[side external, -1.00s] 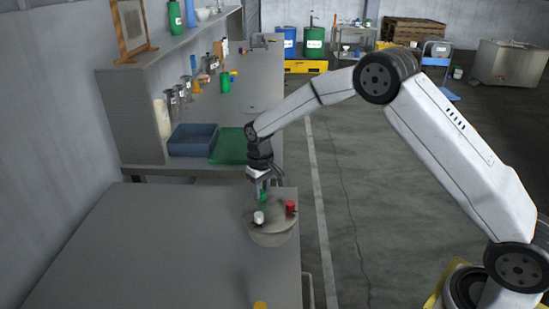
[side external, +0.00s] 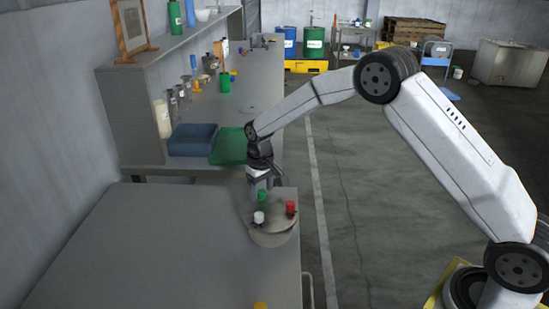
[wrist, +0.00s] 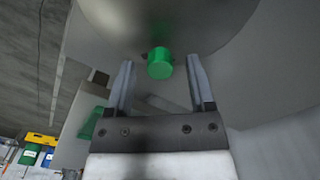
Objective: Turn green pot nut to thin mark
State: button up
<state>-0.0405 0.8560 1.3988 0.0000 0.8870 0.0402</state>
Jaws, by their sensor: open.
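The green nut (side external: 262,195) stands on the round grey lid (side external: 272,214) of a pot on the grey table, at the lid's far side. A white nut (side external: 259,217) and a red nut (side external: 290,207) stand on the same lid. My gripper (side external: 264,186) is just above and behind the green nut in the side view. In the wrist view, my gripper (wrist: 161,82) is open, and the green nut (wrist: 160,63) shows between and slightly beyond the two fingertips, apart from both. I cannot make out the thin mark in either view.
The grey table (side external: 150,245) is mostly bare to the left of the pot. A blue tray (side external: 193,140) and a green tray (side external: 230,147) lie on the bench behind. A yellow object (side external: 260,305) shows at the bottom edge.

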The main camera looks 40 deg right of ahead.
aim_at(262, 191)
jog(key=shift+r, duration=3.9)
jog(key=shift+s, duration=0.1)
jog(key=shift+s+d, duration=0.1)
jog(key=shift+s, duration=0.4)
jog(key=s+d+f+t, duration=0.2)
jog(key=s, duration=2.3)
jog(key=shift+t, duration=0.3)
jog(key=shift+w+r, duration=0.1)
jog(key=shift+w, duration=0.05)
